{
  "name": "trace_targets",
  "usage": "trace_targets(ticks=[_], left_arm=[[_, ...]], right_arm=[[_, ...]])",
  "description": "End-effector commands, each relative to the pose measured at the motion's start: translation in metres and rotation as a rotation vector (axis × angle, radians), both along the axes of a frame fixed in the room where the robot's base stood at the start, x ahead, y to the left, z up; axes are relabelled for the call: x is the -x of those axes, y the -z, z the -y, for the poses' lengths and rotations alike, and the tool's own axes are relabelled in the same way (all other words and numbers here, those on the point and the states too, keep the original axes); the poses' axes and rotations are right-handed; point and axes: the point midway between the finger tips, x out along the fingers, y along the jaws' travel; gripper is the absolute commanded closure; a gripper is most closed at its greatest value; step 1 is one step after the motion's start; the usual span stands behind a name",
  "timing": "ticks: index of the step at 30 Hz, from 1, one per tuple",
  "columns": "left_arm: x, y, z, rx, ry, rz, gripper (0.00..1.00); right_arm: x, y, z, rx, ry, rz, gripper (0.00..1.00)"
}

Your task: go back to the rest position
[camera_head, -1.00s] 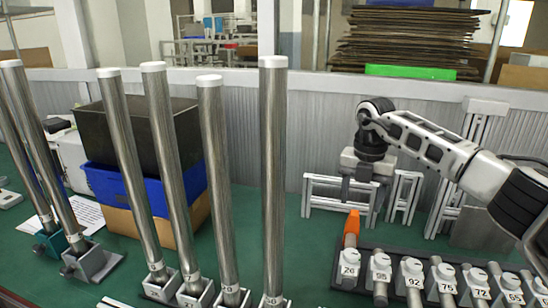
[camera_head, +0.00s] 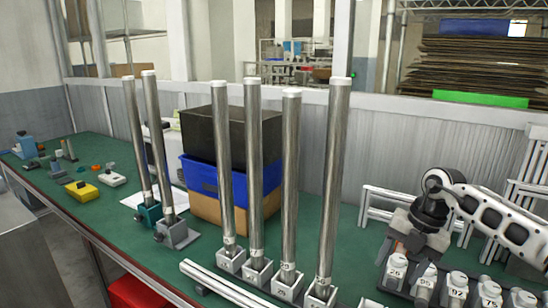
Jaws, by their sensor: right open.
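My right gripper (camera_head: 404,254) is at the lower right, pointing down, just behind and above the row of numbered white-topped holders. Its jaws are open, and I see nothing held in them. My right arm (camera_head: 490,213) reaches in from the right edge. The numbered holders (camera_head: 457,290) stand in a row at the bottom right; a label 26 (camera_head: 397,271) is nearest the gripper. My left gripper is not in view.
A white frame (camera_head: 375,205) is behind the gripper. Small parts lie at far left.

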Motion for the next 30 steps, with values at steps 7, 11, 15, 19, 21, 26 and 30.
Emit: trace_targets(ticks=[7,11,15,19,21,26,30], left_arm=[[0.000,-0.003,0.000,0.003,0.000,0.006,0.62],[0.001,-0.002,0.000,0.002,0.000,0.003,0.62],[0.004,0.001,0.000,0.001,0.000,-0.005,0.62],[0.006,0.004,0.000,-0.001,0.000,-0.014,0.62],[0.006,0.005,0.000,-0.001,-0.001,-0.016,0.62],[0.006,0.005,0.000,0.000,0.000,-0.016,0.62],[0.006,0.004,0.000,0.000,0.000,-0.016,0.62]], right_arm=[[0.025,0.041,-0.100,-0.339,-0.125,0.030,0.41],[0.059,0.053,-0.184,-0.699,-0.136,0.064,0.41],[0.090,0.037,-0.251,-1.145,0.053,0.126,0.41],[0.099,0.028,-0.258,-1.428,0.411,0.173,0.41],[0.101,0.035,-0.245,-1.511,0.656,0.185,0.41],[0.125,0.090,-0.190,-1.489,1.275,0.152,0.41],[0.178,0.154,-0.143,-1.290,1.726,0.051,0.41]])
